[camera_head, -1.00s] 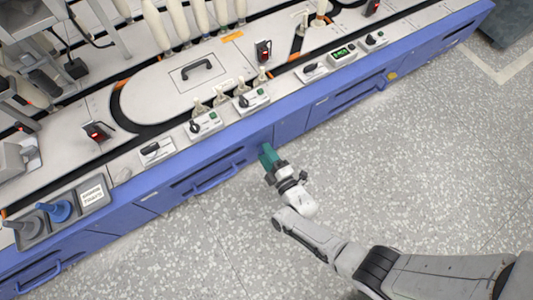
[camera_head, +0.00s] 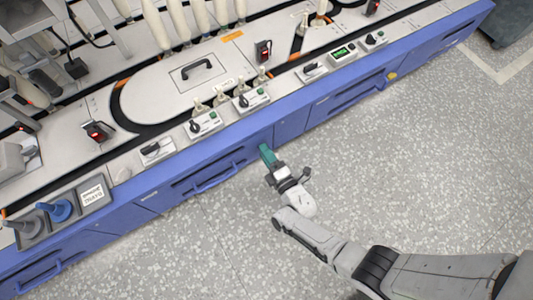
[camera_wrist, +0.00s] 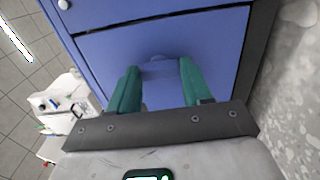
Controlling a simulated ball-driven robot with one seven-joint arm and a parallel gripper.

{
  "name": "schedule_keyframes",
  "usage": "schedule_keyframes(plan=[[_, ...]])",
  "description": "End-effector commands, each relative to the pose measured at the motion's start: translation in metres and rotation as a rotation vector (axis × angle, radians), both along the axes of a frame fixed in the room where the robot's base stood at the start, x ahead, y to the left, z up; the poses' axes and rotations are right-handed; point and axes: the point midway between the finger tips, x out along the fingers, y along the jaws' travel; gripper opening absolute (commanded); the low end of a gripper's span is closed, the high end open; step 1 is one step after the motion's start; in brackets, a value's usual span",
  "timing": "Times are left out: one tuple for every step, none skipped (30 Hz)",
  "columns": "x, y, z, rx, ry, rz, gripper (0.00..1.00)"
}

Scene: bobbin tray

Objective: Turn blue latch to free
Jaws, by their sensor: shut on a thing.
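The blue latch (camera_wrist: 158,68) shows in the wrist view as a small raised piece on a blue panel (camera_wrist: 205,35) of the machine's front. It lies between the two green fingers of my gripper (camera_wrist: 160,72), which are shut on it from both sides. In the head view my gripper (camera_head: 267,154) reaches to the blue front of the machine (camera_head: 250,140), and the latch is hidden behind the fingers there. The exact angle of the latch is hard to tell.
A blue drawer handle (camera_head: 213,180) sticks out to the left of my gripper. Switch boxes (camera_head: 206,124) line the machine's top edge. A grey tray (camera_head: 98,205) with bobbins stands at the left end. The speckled floor (camera_head: 420,150) in front is clear.

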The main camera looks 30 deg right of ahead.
Motion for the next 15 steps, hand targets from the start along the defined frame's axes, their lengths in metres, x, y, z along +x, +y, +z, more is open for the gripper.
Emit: schedule_keyframes(plan=[[-0.0007,0.0005,-0.0011,-0.002,0.003,0.002,0.18],[-0.0007,0.0005,-0.0011,-0.002,0.003,0.002,0.18],[-0.0008,0.0005,-0.0011,-0.002,0.003,0.002,0.18],[-0.0008,0.0005,-0.0011,-0.002,0.003,0.002,0.51],[-0.0007,0.0005,-0.0011,-0.002,0.003,0.002,0.54],[-0.0007,0.0005,-0.001,-0.002,0.003,0.002,0.57],[-0.0006,0.0005,-0.001,-0.001,0.003,0.002,0.6],[-0.0006,0.0004,-0.0009,-0.001,0.003,0.002,0.63],[-0.0005,0.0004,-0.0008,-0.001,0.002,0.002,0.67],[-0.0005,0.0004,-0.0007,-0.001,0.002,0.001,0.7],[-0.0004,0.0004,-0.0006,-0.001,0.002,0.001,0.73],[-0.0004,0.0003,-0.0006,0.0,0.002,0.001,0.74],[-0.0003,0.0003,-0.0005,0.0,0.001,0.001,0.74],[-0.0003,0.0003,-0.0005,0.0,0.001,0.001,0.74],[-0.0003,0.0002,-0.0004,0.0,0.001,0.001,0.74]])
